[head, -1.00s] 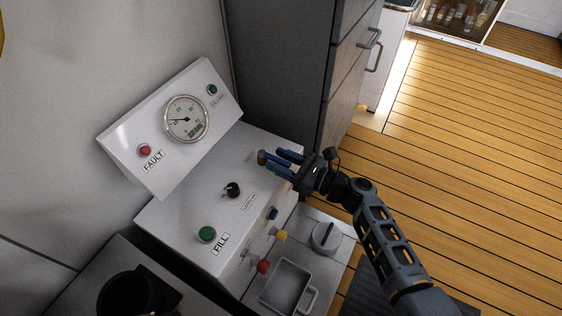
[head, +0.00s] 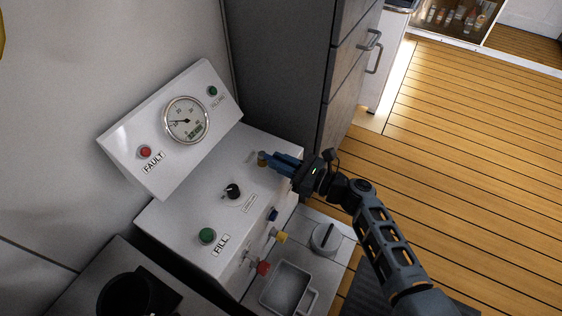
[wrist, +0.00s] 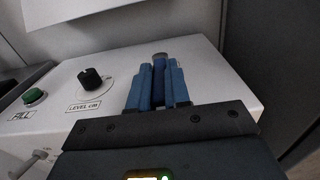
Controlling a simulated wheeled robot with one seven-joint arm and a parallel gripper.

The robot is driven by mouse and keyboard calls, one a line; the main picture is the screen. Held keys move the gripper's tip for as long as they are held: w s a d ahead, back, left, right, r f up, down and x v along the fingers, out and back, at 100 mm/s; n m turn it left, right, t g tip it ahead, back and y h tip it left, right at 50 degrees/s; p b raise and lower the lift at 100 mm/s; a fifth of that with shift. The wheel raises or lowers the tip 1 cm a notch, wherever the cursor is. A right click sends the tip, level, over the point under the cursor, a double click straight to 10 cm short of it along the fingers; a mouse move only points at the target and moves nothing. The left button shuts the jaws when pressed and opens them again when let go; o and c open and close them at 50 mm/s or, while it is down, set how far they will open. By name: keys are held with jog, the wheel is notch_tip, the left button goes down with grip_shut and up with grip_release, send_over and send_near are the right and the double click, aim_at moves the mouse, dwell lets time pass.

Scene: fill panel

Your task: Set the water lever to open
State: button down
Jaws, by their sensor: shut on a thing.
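My gripper (head: 278,161) is shut on a small upright lever or post at the far right of the panel's flat top. The post's brownish rounded end (head: 262,157) shows just past the blue fingertips. In the wrist view my gripper (wrist: 158,84) has its blue fingers on both sides of this post, whose dark round top (wrist: 160,57) stands between them. Most of the post is hidden by the fingers. I see no readable label by it, so I cannot tell its marked position.
A black level knob (head: 232,191) and green fill button (head: 207,236) sit on the white panel top. Blue (head: 273,214), yellow (head: 280,237) and red (head: 263,268) fittings stick out of its front. A gauge (head: 186,120) stands behind. A dark cabinet (head: 285,70) rises close beyond.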

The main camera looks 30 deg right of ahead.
aim_at(267, 155)
jog(key=shift+d, duration=0.1)
jog(key=n+g+y, duration=0.1)
jog(key=w+d+n+g+y+b, duration=0.1)
jog(key=g+y, duration=0.1)
jog(key=n+g+y+b, duration=0.1)
jog(key=n, duration=0.1)
jog(key=shift+w+d+f+y, duration=0.15)
jog(key=shift+w+d+y, duration=0.05)
jog(key=shift+w+y, duration=0.1)
jog(key=g+b, duration=0.1)
jog(key=n+g+y, duration=0.1)
jog(key=w+n+g+b, duration=0.1)
jog(key=shift+d+g+y+b, duration=0.25)
jog(key=shift+g+y+b, duration=0.05)
jog(key=shift+y+b, duration=0.1)
jog(key=shift+w+n+g+y+b, duration=0.15)
jog(key=shift+n+g+y+b, duration=0.2)
jog(key=shift+n+g, duration=0.4)
jog(key=c, duration=1.1)
grip_release()
jog(key=shift+d, duration=0.1)
